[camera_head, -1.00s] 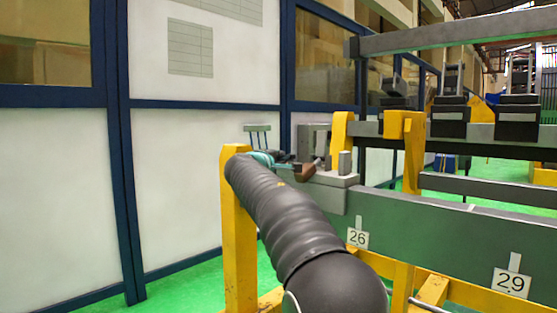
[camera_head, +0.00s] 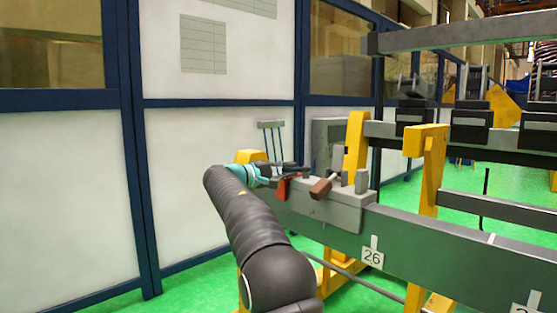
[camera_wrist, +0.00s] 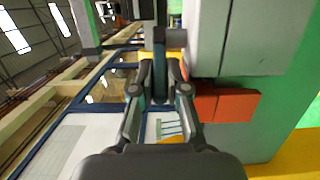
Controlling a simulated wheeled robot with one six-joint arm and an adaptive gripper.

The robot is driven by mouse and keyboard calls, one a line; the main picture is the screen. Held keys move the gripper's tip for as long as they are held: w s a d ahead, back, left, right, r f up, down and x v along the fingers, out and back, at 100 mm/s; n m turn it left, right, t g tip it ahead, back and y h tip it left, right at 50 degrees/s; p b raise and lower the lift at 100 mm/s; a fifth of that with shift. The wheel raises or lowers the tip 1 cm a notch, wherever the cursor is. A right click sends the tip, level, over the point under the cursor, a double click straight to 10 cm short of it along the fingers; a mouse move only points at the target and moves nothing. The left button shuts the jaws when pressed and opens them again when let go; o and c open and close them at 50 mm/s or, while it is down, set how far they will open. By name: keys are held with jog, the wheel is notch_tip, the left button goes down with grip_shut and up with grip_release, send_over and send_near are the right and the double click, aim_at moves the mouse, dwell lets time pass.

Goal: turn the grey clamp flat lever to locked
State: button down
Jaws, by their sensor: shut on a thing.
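The grey clamp (camera_head: 335,212) sits at the left end of the long grey beam. In the wrist view its pale grey body (camera_wrist: 258,38) fills the upper right. My gripper (camera_head: 294,170) is at the clamp's left side. In the wrist view my gripper (camera_wrist: 159,72) is shut on a narrow dark grey bar, the flat lever (camera_wrist: 159,44), which points up in the picture. A red-orange block (camera_head: 282,188) is just below my gripper; it also shows right of the fingers in the wrist view (camera_wrist: 228,105). The lever's joint to the clamp is hard to see.
A brown-tipped handle (camera_head: 321,188) stands on the clamp, close right of my gripper. Yellow posts (camera_head: 354,150) rise behind it. The grey beam (camera_head: 450,250) with number plates runs right. White wall panels (camera_head: 215,150) stand behind; the green floor at left is open.

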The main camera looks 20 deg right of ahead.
jog(key=shift+w+d+r+m+g+p, duration=0.1)
jog(key=shift+w+d+m+g+p, duration=0.1)
jog(key=shift+m+g+p, duration=0.45)
jog(key=shift+g+p, duration=0.25)
jog(key=shift+p, duration=0.15)
jog(key=c, duration=1.4)
grip_release()
jog(key=shift+d, duration=0.1)
jog(key=shift+c, duration=0.2)
jog(key=shift+w+a, duration=0.1)
jog(key=shift+a, duration=0.1)
jog(key=shift+a, duration=0.1)
jog(key=s+a, duration=0.2)
jog(key=a, duration=0.9)
jog(key=shift+s+a, duration=0.15)
jog(key=shift+a, duration=0.15)
jog(key=shift+c, duration=0.3)
